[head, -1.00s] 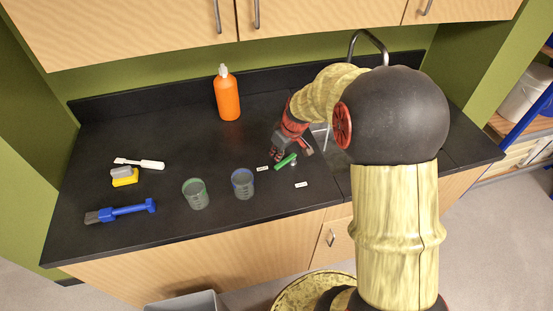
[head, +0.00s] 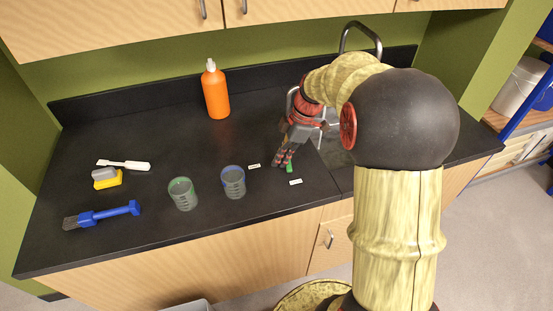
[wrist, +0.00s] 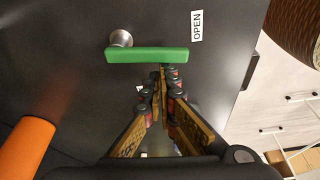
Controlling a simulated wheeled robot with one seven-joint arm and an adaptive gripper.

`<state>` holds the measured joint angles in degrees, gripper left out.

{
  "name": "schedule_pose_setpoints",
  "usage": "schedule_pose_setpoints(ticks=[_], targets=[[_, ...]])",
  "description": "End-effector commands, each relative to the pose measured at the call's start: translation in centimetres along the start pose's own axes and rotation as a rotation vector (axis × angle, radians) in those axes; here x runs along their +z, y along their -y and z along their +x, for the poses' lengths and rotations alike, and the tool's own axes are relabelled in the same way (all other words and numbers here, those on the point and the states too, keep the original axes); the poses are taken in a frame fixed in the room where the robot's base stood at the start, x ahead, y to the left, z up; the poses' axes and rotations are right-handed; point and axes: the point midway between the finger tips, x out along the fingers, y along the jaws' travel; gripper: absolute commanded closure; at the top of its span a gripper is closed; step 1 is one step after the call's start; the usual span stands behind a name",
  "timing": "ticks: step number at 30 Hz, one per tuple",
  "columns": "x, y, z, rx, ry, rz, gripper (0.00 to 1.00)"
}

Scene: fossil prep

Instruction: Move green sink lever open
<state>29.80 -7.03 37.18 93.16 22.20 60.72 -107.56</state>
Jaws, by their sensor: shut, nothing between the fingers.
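The green lever (wrist: 147,55) is a flat bar with a round metal pivot (wrist: 121,38) near its left end in the wrist view. Its free right end lies close to a white label reading OPEN (wrist: 197,25). My gripper (wrist: 166,72) is shut and empty, its fingertips at the bar's lower edge near the free end; contact is not certain. In the head view my gripper (head: 281,164) points down at the counter and hides most of the lever (head: 289,169); only a small green piece shows. The OPEN label's writing is unreadable there.
Two small white labels lie on the black counter (head: 130,235), one left (head: 254,166) and one front right (head: 295,182). A blue-rimmed beaker (head: 233,183) and a green-rimmed beaker (head: 183,194) stand left. An orange bottle (head: 216,92) stands behind. The faucet (head: 361,30) rises behind my arm.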

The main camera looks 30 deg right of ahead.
Motion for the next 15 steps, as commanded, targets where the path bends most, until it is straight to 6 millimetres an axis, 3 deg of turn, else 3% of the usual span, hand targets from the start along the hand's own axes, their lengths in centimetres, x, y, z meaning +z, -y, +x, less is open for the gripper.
schedule_pose_setpoints(ticks=[15], targets=[[0.96,0.42,-0.35,-0.017,0.001,-0.050,1.00]])
